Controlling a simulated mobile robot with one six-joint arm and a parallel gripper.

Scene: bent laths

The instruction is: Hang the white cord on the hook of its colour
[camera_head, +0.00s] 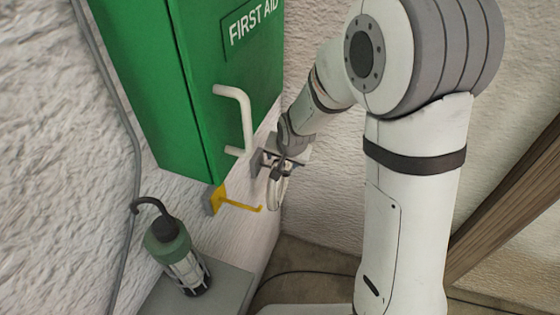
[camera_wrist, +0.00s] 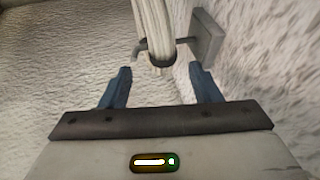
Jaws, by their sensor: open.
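The white cord (camera_wrist: 153,25) is a looped bundle of strands with a dark band near its lower visible end. It passes at a grey-looking hook (camera_wrist: 207,38), whose peg sticks out to the left from a square wall plate; the cord appears to hang on it. My gripper (camera_wrist: 160,78) is open, with blue fingers either side of and short of the cord. In the head view my gripper (camera_head: 273,170) is by the wall below the cabinet, and the pale cord (camera_head: 278,192) hangs just below it. The exact contact between cord and peg is partly hidden.
A yellow hook (camera_head: 238,204) sits on the wall left of my gripper, empty. A green first aid cabinet (camera_head: 190,90) with a white handle (camera_head: 243,120) is above. A green lamp (camera_head: 175,255) stands on a grey box (camera_head: 225,285) at lower left.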

